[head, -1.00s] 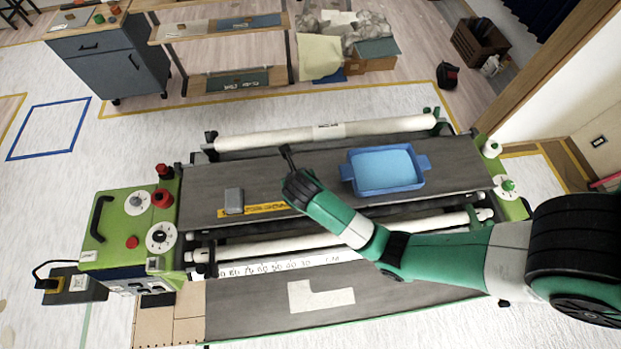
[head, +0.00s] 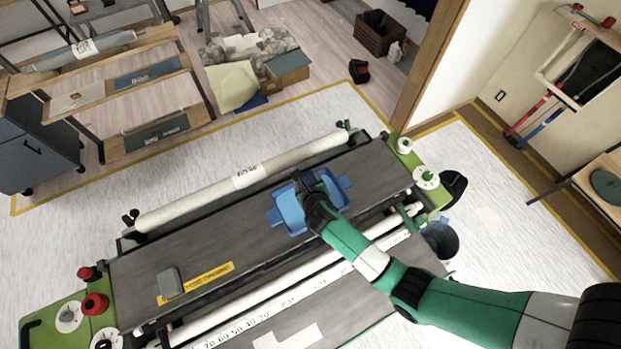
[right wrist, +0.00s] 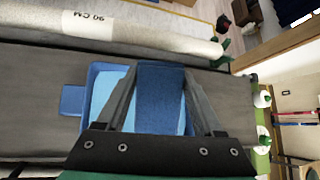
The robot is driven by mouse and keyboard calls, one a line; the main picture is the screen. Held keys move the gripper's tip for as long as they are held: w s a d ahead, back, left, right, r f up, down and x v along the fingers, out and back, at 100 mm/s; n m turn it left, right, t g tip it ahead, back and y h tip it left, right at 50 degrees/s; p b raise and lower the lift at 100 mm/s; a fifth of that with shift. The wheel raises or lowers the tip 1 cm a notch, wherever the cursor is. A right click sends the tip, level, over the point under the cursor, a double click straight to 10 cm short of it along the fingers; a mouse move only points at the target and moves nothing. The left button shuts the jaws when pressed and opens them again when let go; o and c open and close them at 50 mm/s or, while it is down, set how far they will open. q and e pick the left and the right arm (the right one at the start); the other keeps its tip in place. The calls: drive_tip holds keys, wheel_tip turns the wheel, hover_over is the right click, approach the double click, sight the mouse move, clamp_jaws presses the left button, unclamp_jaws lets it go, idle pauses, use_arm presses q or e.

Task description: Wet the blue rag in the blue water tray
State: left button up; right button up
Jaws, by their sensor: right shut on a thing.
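The blue water tray (head: 281,217) sits on the grey bed of the machine, toward its right end, with pale blue water (head: 290,208) in it. My right gripper (head: 309,190) is over the tray and covers part of it in the head view. In the right wrist view, the gripper (right wrist: 158,75) is shut on the dark blue rag (right wrist: 160,98), which hangs between its fingers in front of the tray (right wrist: 75,99). I cannot tell whether the rag touches the water. My left gripper is not in view.
A grey block (head: 169,283) and a yellow ruler strip (head: 210,279) lie on the bed left of the tray. White rollers (head: 240,182) run along the bed's far and near sides. A dark bin (head: 440,238) stands at the machine's right end.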

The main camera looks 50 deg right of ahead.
drive_tip(key=shift+f, duration=0.1)
drive_tip(key=shift+d+f+b, duration=0.1)
drive_tip(key=shift+f+b, duration=3.3)
drive_tip(key=shift+f, duration=0.9)
drive_tip(key=shift+f, duration=1.35)
drive_tip(key=shift+r, duration=0.1)
drive_tip(key=shift+r, duration=3.65)
